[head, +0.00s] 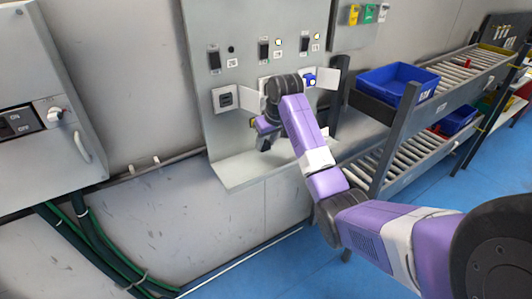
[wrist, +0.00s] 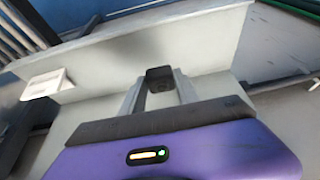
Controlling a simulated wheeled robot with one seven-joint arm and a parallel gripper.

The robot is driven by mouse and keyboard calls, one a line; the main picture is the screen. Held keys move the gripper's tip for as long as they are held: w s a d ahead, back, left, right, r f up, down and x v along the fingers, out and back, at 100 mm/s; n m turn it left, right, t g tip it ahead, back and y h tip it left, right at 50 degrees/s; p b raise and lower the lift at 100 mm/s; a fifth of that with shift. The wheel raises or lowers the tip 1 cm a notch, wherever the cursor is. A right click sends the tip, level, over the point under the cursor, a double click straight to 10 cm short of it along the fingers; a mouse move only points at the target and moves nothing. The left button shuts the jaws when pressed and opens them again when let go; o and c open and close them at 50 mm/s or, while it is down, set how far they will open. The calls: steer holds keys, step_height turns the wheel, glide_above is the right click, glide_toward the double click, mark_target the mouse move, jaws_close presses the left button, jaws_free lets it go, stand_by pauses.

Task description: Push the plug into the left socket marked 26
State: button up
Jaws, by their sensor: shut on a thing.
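My gripper (wrist: 158,95) points down in front of the wall panel, above its ledge. In the wrist view its two grey fingers are closed on a dark, square-ended plug (wrist: 160,75). In the head view the gripper (head: 265,138) is small and partly hidden by my own arm, and the plug cannot be made out clearly. I cannot tell whether the plug touches the ledge. The left socket (head: 225,98) is a dark square opening in a pale frame, with its flap (head: 250,98) swung open to the right. The gripper is below and right of it. The label numbers are too small to read.
A right socket holds a blue plug (head: 310,80); the middle socket is mostly behind my arm. Black switches (head: 214,60) sit above the sockets. The grey ledge (head: 235,172) juts out below. A roller rack with a blue bin (head: 398,88) stands close on the right.

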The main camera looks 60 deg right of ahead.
steer(key=s+a+p, duration=0.1)
steer(key=s+a, duration=0.4)
steer(key=s, duration=0.3)
steer(key=s+a+p, duration=0.1)
steer(key=s+a, duration=0.4)
steer(key=s, duration=0.3)
steer(key=shift+s+r+p, duration=0.2)
steer(key=shift+s+p, duration=0.2)
steer(key=shift+a, duration=0.15)
